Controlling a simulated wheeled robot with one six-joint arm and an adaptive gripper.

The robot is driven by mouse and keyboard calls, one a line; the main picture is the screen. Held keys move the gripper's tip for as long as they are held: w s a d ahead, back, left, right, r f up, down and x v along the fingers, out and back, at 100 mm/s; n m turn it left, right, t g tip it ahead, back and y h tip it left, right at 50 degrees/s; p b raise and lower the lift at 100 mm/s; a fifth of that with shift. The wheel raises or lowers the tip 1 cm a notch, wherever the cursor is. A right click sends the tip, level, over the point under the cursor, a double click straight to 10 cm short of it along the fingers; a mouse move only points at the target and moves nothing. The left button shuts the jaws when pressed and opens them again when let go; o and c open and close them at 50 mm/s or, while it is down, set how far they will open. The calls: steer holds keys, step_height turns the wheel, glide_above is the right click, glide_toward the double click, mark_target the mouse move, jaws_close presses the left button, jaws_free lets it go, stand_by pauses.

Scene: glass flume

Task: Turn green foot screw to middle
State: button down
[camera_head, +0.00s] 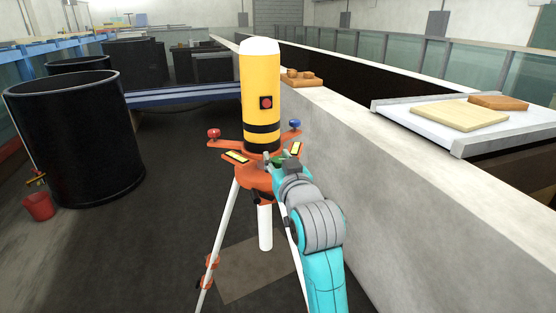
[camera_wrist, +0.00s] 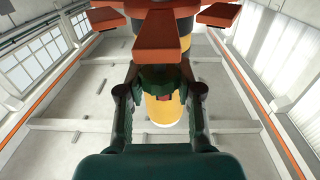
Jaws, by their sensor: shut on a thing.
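The green foot screw (camera_head: 287,158) is on the near side of the orange tripod head (camera_head: 257,181), mostly hidden behind my gripper. My gripper (camera_head: 280,160) reaches it from below right. In the wrist view, the fingers of my gripper (camera_wrist: 160,88) stand on both sides of the dark green screw (camera_wrist: 160,75) and are shut on it. A red foot screw (camera_head: 214,133) is at the left and a blue one (camera_head: 295,124) at the right. The yellow instrument (camera_head: 261,95) stands upright on the head. Two yellow level strips (camera_head: 236,157) (camera_head: 297,149) are too small to read.
The tripod's white legs (camera_head: 219,245) spread below. A concrete wall (camera_head: 370,160) runs close on the right, with wooden blocks (camera_head: 302,79) on top. A black tank (camera_head: 75,140) and a red bucket (camera_head: 38,206) stand left. The floor between is clear.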

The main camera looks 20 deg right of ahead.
steer(key=m+g+h, duration=0.1)
steer(key=m+h, duration=0.2)
steer(key=h, duration=0.2)
steer(key=m+g+h, duration=0.2)
steer(key=m+h, duration=0.1)
steer(key=h, duration=0.1)
steer(key=shift+a+m+h, duration=0.15)
steer(key=shift+m+h, duration=0.15)
steer(key=shift+h, duration=0.1)
steer(key=m+g+h, duration=0.4)
steer(key=g, duration=0.1)
steer(key=shift+h, duration=0.3)
steer(key=shift+m+g+h, duration=1.1)
steer(key=shift+m+g, duration=0.7)
steer(key=shift+g, duration=0.6)
steer(key=shift+g, duration=0.3)
steer(key=c, duration=0.7)
jaws_free()
steer(key=shift+c, duration=0.2)
steer(key=v, duration=1.1)
steer(key=shift+a, duration=0.35)
